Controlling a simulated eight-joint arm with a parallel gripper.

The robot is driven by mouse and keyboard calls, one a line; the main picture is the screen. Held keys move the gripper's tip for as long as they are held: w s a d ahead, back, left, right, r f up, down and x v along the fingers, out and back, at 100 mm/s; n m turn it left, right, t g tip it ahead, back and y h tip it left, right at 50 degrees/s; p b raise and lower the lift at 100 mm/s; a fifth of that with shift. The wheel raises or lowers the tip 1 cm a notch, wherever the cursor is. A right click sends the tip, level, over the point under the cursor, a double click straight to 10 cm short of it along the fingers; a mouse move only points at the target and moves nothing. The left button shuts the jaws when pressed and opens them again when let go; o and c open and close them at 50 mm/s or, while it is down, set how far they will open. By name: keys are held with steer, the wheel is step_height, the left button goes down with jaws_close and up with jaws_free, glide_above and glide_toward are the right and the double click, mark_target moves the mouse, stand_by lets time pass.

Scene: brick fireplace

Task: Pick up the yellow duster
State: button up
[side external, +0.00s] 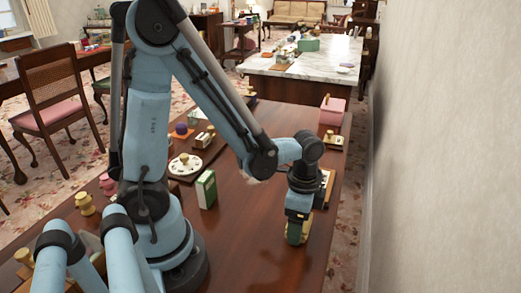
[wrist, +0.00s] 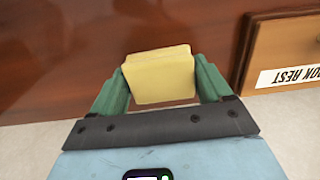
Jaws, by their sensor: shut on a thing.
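The yellow duster (wrist: 160,76) looks like a pale yellow block in the wrist view. It sits between the two green fingers of my gripper (wrist: 160,80), which touch its left and right sides. My gripper is shut on it. In the side external view my gripper (side external: 296,232) points down low over the near right part of the brown table. There the duster is mostly hidden by the fingers, and I cannot tell whether it touches the tabletop.
A wooden piece labelled "OOK REST" (wrist: 288,52) lies close to the right of my gripper. A green and white box (side external: 206,189) stands to the left. A pink box (side external: 332,110) is farther back. The table (side external: 250,235) between is bare; a wall (side external: 440,150) is right.

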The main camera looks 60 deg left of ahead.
steer(key=shift+r, duration=0.5)
steer(key=r, duration=0.3)
steer(key=shift+s+d+r, duration=0.15)
steer(key=shift+s+d, duration=0.05)
steer(key=shift+d, duration=0.05)
steer(key=s+d+r, duration=0.6)
steer(key=d, duration=0.3)
steer(key=shift+s+r, duration=0.25)
